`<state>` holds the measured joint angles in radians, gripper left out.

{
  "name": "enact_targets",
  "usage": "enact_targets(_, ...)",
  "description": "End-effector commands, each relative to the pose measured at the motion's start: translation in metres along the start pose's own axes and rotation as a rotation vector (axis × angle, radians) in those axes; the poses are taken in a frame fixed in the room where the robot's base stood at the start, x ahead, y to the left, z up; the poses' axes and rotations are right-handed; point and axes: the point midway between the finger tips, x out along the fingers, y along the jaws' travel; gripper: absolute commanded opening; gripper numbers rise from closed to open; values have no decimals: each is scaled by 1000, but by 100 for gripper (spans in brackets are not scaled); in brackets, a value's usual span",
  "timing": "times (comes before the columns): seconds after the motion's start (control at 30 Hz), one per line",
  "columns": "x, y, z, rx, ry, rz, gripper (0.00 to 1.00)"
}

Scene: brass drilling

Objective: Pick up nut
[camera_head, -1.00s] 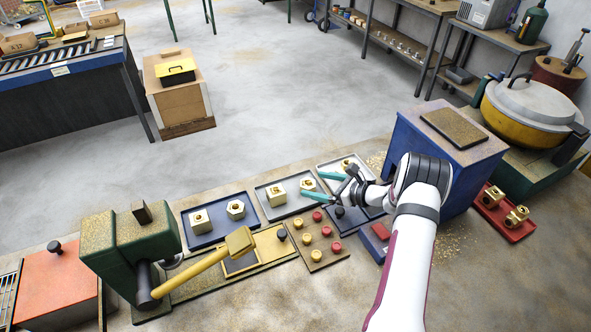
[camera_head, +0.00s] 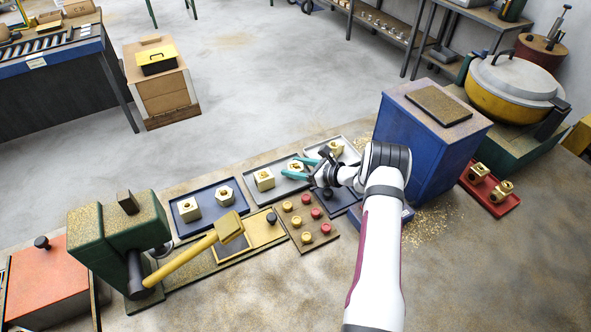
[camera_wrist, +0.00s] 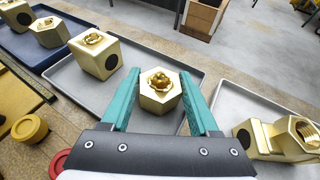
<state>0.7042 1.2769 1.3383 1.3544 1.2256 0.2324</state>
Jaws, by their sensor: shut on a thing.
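A hexagonal brass nut (camera_wrist: 160,92) with a rounded, holed top stands upright on the middle grey tray (camera_wrist: 66,78). It also shows in the head view (camera_head: 295,165), partly covered by the fingers. My gripper (camera_wrist: 160,98) has its two teal fingers on either side of the nut and is shut on it. In the head view my gripper (camera_head: 299,168) reaches in from the right, low over the tray.
A blue tray (camera_head: 205,222) at left holds another block and hexagonal nut. A pale tray at right holds a brass fitting (camera_wrist: 284,138). Red and yellow knobs stand on a brown board (camera_head: 318,240) in front. A blue cabinet (camera_head: 418,125) rises right of my arm.

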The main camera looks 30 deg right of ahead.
Motion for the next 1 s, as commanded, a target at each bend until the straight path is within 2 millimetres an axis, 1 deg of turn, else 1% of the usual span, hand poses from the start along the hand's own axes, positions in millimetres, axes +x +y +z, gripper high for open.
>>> enact_targets(0.03, 0, 0, 0, 0, 0, 0, 20)
enact_targets(0.13, 0, 0, 0, 0, 0, 0, 2)
enact_targets(0.17, 0, 0, 0, 0, 0, 0, 0)
enact_targets(0.5, 0, 0, 1, -1, -2, 0, 0)
enact_targets(0.57, -1, 0, 3, -1, -2, -1, 0)
enact_targets(0.67, -4, -1, 12, -3, -2, -1, 0)
enact_targets(0.77, -11, -1, 27, -3, -3, -2, 0)
enact_targets(0.83, -16, -1, 41, -4, -3, -2, 0)
enact_targets(1.0, -60, -9, 46, -1, -3, -5, 0)
